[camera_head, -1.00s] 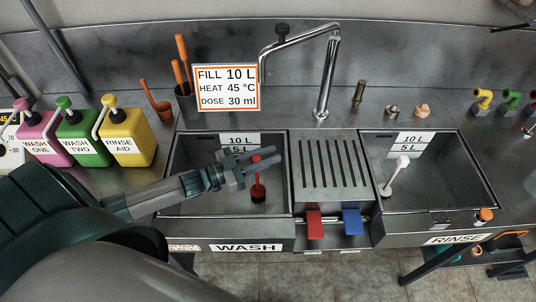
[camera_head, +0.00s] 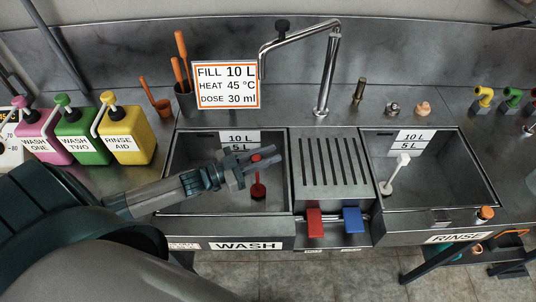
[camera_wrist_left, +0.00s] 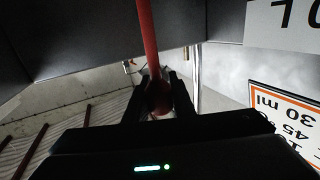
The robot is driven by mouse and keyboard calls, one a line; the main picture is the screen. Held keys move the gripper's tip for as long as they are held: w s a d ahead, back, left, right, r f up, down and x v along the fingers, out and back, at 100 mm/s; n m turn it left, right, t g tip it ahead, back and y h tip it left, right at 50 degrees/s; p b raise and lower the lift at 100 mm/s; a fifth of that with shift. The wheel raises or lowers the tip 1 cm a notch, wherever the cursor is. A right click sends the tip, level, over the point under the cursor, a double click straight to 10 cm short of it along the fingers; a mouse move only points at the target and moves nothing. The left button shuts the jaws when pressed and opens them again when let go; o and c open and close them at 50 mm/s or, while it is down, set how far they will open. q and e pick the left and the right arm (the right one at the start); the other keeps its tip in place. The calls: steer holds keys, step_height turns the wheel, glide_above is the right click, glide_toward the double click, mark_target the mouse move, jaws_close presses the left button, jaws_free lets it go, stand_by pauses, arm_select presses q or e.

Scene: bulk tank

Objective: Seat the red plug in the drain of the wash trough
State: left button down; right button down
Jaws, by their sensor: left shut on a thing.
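The red plug (camera_head: 258,191) has a red stem and a wider red base, and stands upright at the floor of the wash trough (camera_head: 186,206). My left gripper (camera_head: 258,163) reaches into the trough from the left and is shut on the top of the stem. In the left wrist view the red stem (camera_wrist_left: 148,35) runs up from a rounded red knob between the fingers (camera_wrist_left: 158,95). The drain is hidden under the plug's base, so I cannot tell whether the plug is seated. My right gripper is not in view.
A slotted drainboard (camera_head: 331,163) separates the wash trough from the rinse trough (camera_head: 450,190), which holds a white plug (camera_head: 396,173). A tap (camera_head: 325,80) stands behind. Red (camera_head: 315,222) and blue (camera_head: 353,220) handles sit in front. Soap bottles (camera_head: 128,132) stand at left.

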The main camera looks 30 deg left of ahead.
arm_select(q)
steer(key=shift+f, duration=0.1)
steer(key=c, duration=1.4)
jaws_free()
steer(key=shift+c, duration=0.2)
steer(key=shift+f, duration=0.1)
steer(key=d+r+b, duration=0.4)
steer(key=d+r, duration=0.7)
steer(key=shift+s+d, duration=0.3)
steer(key=shift+d, duration=0.05)
